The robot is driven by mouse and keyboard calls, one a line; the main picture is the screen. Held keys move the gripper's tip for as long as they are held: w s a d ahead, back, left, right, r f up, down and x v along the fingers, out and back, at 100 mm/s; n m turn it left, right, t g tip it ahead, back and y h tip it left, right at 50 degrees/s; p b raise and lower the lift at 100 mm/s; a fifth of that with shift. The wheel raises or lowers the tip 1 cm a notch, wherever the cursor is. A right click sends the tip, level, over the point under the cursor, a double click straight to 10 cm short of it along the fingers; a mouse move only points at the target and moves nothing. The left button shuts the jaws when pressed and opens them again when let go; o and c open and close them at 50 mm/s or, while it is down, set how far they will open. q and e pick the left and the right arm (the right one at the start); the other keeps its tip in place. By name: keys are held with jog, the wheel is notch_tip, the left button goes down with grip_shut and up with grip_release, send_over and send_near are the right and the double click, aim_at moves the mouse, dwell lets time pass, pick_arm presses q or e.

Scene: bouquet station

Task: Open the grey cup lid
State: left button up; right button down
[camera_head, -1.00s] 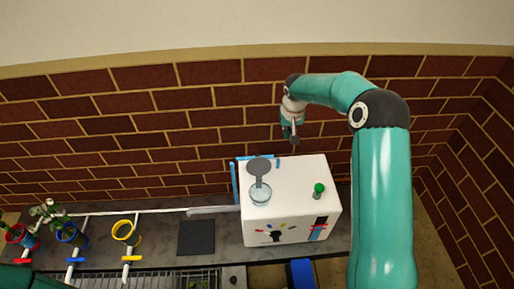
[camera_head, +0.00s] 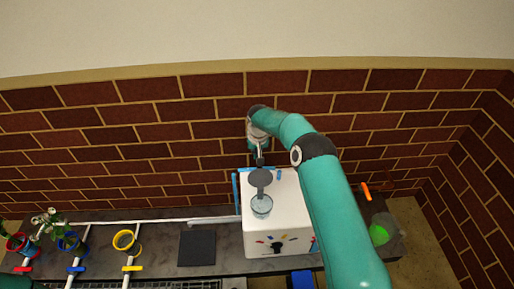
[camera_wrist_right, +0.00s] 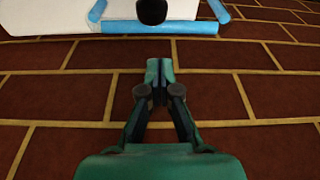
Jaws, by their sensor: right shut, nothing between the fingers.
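The grey cup lid (camera_head: 261,179) is a dark round disc at the back of the clear cup (camera_head: 262,206). It stands away from the cup's mouth, which shows uncovered. The cup is on top of the white box (camera_head: 289,211). My right gripper (camera_head: 259,162) is shut and empty, just behind the lid in the head view; whether it touches the lid cannot be told there. In the right wrist view the shut fingertips (camera_wrist_right: 159,65) are over brick wall, apart from a dark rounded piece (camera_wrist_right: 152,11), probably the lid. My left gripper is out of view.
Blue edging (camera_wrist_right: 160,27) runs along the white box's back. A dark square pad (camera_head: 197,248) lies left of the box. A brick wall (camera_head: 140,135) is close behind. A green object (camera_head: 379,233) is at right.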

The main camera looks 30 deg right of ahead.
aim_at(260, 175)
jog(key=shift+s+a, duration=0.3)
jog(key=shift+s, duration=0.5)
jog(key=shift+s+a, duration=0.2)
jog(key=shift+s, duration=0.3)
jog(key=shift+s+a, duration=0.2)
jog(key=shift+s, duration=0.3)
jog(key=shift+s+a+r+b, duration=0.15)
jog(key=shift+s+r+b, duration=0.05)
jog(key=shift+s+b, duration=0.25)
jog(key=shift+s+a+r+b, duration=0.15)
jog(key=shift+s+b, duration=0.25)
jog(key=shift+s+r, duration=0.1)
jog(key=shift+r, duration=0.1)
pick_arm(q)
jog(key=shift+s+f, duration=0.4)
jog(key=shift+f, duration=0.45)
pick_arm(e)
jog(key=shift+f, duration=0.15)
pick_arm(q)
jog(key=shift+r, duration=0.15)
pick_arm(e)
jog(key=shift+r, duration=0.25)
